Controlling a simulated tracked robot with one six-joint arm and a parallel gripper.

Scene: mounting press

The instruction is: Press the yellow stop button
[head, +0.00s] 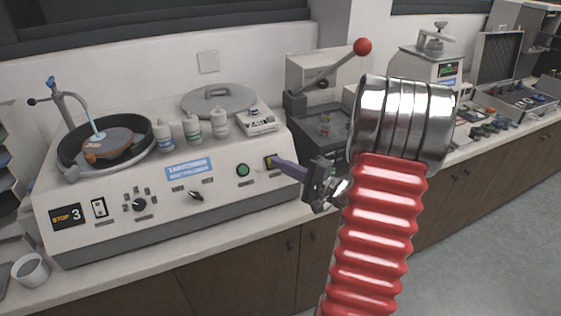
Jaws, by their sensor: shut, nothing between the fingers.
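A small dark plate with yellow on it (268,159) sits at the right end of the sloping front panel of the white bench machine. My gripper (276,163) is shut and empty, its purple fingers pointing left. The fingertips overlap this plate and hide part of it; I cannot tell whether they touch it. A black plate with yellow "STOP" lettering and a white "3" (68,216) is at the panel's far left, well away from my gripper. A round green button (243,170) is just left of the fingertips.
The white machine (180,225) has a round bowl (105,145) and several bottles (192,128) on top. A lever with a red ball (362,46) rises behind my gripper. A white cup (31,270) stands at the lower left. Cabinets (240,272) are below the counter.

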